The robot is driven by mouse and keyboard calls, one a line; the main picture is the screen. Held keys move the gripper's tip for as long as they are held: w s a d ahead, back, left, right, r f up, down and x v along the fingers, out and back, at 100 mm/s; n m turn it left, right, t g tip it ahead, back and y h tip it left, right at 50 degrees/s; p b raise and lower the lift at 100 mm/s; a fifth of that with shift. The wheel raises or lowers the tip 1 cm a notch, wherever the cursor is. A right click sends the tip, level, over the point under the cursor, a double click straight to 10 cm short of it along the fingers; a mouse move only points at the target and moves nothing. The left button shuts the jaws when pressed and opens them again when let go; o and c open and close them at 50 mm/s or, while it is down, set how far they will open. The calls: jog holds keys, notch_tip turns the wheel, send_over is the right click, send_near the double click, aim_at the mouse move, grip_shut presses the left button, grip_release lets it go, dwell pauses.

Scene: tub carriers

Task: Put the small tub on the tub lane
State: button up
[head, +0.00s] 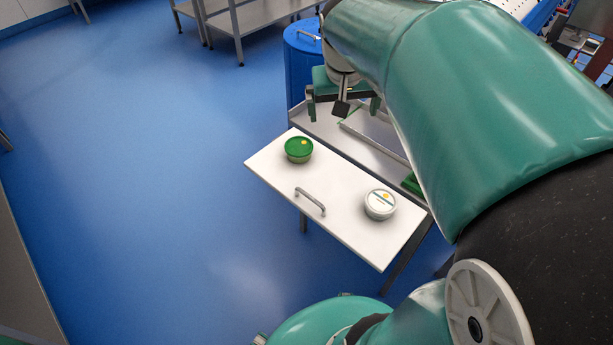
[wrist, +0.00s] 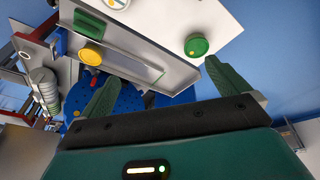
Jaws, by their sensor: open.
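A round tub with a green lid (head: 299,149) stands upright on a white board (head: 345,232); it also shows in the wrist view (wrist: 197,44). A tub with a white lid (head: 380,204) stands on the same board, partly cut off in the wrist view (wrist: 113,3). I cannot tell for certain which one is the small tub. A grey metal surface with a raised rail (head: 375,142), possibly the tub lane, lies behind the board, partly hidden by my arm. My gripper (head: 343,107) is open and empty above that surface; its spread fingers show in the wrist view (wrist: 160,77).
A grey handle (head: 311,201) rises from the board between the tubs. A blue drum (head: 303,58) stands behind. A round yellow-topped item (wrist: 92,55) and a green strip (wrist: 89,22) show near the rail in the wrist view. Blue floor at left is clear.

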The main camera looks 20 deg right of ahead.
jog(key=s+a+f+n+t+y, duration=0.1)
jog(key=s+a+n+t+y, duration=0.1)
jog(key=s+a, duration=1)
jog(key=shift+s+a+f+n+t, duration=0.3)
jog(key=shift+s+a+n+t, duration=0.15)
jog(key=shift+a+n, duration=0.45)
jog(key=shift+d, duration=0.15)
